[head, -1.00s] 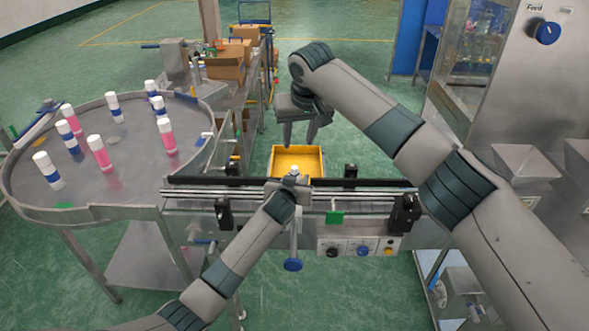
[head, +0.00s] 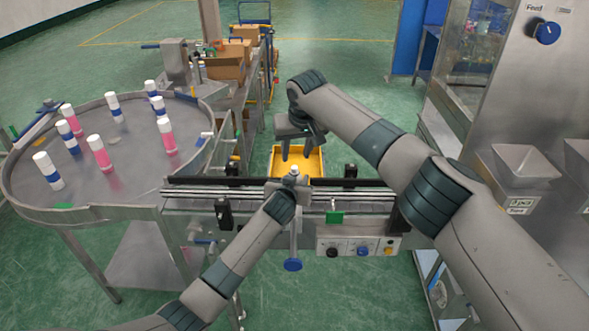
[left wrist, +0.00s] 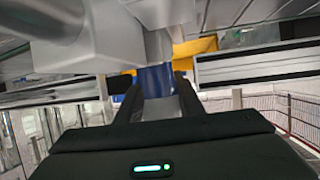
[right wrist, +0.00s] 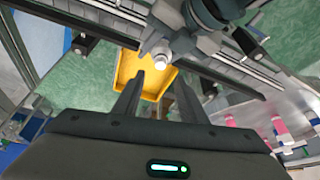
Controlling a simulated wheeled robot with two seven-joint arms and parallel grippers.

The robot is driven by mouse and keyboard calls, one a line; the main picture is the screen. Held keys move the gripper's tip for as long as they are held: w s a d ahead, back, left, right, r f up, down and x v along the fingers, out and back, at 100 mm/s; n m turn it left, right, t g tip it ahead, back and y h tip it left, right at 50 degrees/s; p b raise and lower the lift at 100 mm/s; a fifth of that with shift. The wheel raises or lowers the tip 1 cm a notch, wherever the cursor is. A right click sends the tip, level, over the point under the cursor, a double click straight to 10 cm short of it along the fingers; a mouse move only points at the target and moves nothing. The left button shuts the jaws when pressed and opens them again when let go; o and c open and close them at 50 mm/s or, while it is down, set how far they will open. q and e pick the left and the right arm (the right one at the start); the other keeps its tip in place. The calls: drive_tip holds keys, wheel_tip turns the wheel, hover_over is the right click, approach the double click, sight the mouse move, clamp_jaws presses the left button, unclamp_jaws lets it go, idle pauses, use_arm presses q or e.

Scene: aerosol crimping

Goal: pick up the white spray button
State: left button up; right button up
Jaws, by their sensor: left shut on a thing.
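My left gripper (left wrist: 158,90) is shut on a blue-banded can (left wrist: 156,78) at the conveyor. Its white top (head: 294,170) sticks up above my gripper in the head view and shows as a small pale round piece (right wrist: 161,60) in the right wrist view. I cannot make out a separate white spray button. My right gripper (head: 297,156) is open and empty, fingers pointing down, just beyond the conveyor and above a yellow bin (head: 319,164). In the right wrist view its fingertips (right wrist: 150,78) are apart, with the white top beyond them. The bin's contents are mostly hidden.
The conveyor rails (head: 240,192) run across the middle, with black brackets and a control panel (head: 358,246). A round steel table (head: 100,185) with several pink or blue and white cans stands at left. A steel machine with a hopper (head: 520,165) stands at right.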

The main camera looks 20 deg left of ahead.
sight(295, 167)
drive_tip(key=x, duration=0.3)
drive_tip(key=shift+s+d+f, duration=0.15)
drive_tip(key=shift+s+f, duration=0.1)
drive_tip(key=shift+x, duration=0.9)
clamp_jaws()
drive_tip(key=shift+w, duration=0.1)
